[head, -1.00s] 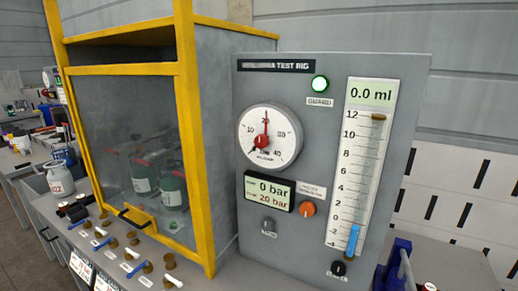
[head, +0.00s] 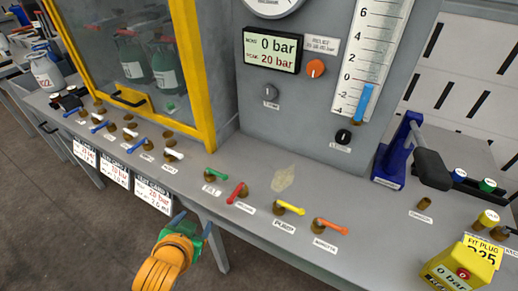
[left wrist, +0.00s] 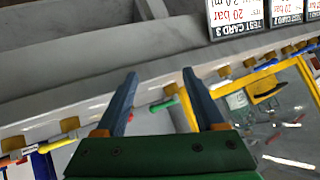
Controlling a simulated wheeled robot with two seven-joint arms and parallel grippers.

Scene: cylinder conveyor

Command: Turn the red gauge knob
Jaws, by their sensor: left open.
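The lower rim of the round white gauge (head: 275,6) shows at the top edge of the head view. Its red knob is outside the picture now. My left gripper (head: 192,222) is in front of the bench's front edge, low in the head view, well below the gauge. Its two blue fingers are apart, with nothing between them. The open fingers also show in the left wrist view (left wrist: 158,78). My right gripper is not in view.
Colored valve levers, including a red lever (head: 238,192), line the bench front. A yellow-framed guard box (head: 200,85) stands left of the grey panel (head: 262,105). A blue hand pump (head: 395,150) and a yellow box (head: 450,270) are at right.

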